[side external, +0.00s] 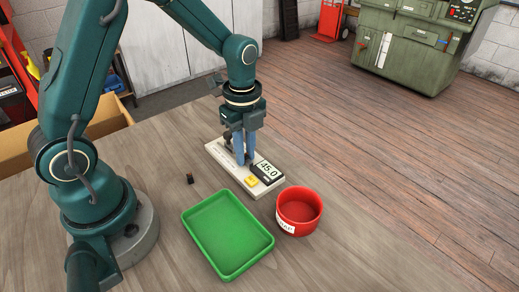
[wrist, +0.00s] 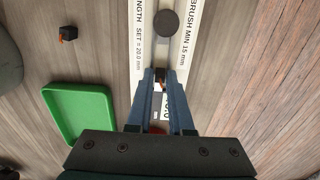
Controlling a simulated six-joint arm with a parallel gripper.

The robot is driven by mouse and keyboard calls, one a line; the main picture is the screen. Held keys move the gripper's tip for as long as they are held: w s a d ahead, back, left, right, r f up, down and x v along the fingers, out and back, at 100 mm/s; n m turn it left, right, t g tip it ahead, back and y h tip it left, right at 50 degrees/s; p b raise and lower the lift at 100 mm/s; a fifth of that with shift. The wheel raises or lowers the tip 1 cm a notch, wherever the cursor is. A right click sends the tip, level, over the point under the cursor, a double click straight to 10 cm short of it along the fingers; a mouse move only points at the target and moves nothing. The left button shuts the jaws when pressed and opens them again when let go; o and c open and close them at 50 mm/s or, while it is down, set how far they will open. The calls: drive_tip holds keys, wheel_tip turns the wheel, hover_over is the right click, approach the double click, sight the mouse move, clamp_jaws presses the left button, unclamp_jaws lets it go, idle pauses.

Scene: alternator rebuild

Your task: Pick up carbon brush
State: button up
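One carbon brush (wrist: 160,75), a small dark block with a copper-orange lead, sits between my fingertips in the wrist view. My gripper (wrist: 160,78) has its two blue fingers close against the brush's sides, over the white gauge base. In the side view, my gripper (side external: 244,161) points down at the gauge base (side external: 226,163) and the fingers hide the held brush. A second carbon brush (side external: 189,178), dark with an orange end, lies alone on the table to the left. It also shows at the upper left of the wrist view (wrist: 68,34).
The gauge has a display (side external: 266,172) reading 45.0, a yellow button (side external: 251,181) and a dark round part (wrist: 166,23). A green tray (side external: 228,235) and a red labelled bin (side external: 300,211) stand in front, both looking empty.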

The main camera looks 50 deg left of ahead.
clamp_jaws()
drive_tip(key=shift+r, duration=0.1)
